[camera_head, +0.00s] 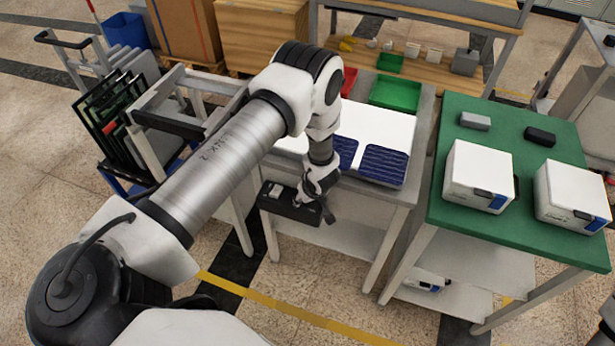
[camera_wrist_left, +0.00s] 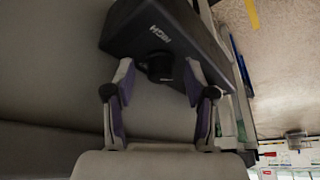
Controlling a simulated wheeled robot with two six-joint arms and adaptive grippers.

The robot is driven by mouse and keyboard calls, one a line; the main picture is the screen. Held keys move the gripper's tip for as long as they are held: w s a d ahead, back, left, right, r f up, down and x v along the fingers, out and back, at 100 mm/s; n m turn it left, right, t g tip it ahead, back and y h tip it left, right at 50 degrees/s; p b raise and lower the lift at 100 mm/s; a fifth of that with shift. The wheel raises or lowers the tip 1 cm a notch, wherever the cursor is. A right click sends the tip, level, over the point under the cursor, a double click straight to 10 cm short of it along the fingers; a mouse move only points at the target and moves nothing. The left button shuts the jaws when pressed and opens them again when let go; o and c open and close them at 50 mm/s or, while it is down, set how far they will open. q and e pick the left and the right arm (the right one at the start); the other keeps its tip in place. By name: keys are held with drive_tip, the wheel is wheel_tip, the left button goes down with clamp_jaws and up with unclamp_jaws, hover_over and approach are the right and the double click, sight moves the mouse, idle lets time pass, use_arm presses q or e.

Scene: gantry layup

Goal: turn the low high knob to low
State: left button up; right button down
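A dark control box (camera_head: 290,205) is at the front edge of the grey bench in the head view. In the left wrist view the box (camera_wrist_left: 195,40) carries the word HIGH, which appears inverted, and a black round knob (camera_wrist_left: 160,67). My left gripper (camera_head: 318,200) is at the box. In the wrist view its two fingers (camera_wrist_left: 157,78) are apart, with the knob between their tips and gaps showing at both sides. The knob's pointer and the LOW mark cannot be made out. My right gripper is not in view.
The grey bench (camera_head: 428,110) holds a white sheet, dark blue patterned pieces (camera_head: 375,161) and a green tray (camera_head: 394,91). A green-topped table (camera_head: 470,225) with white boxes stands at right. A rack of dark panels (camera_head: 115,125) stands at left.

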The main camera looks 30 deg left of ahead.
use_arm(q)
drive_tip(key=v, duration=1.2)
drive_tip(key=shift+s, duration=0.1)
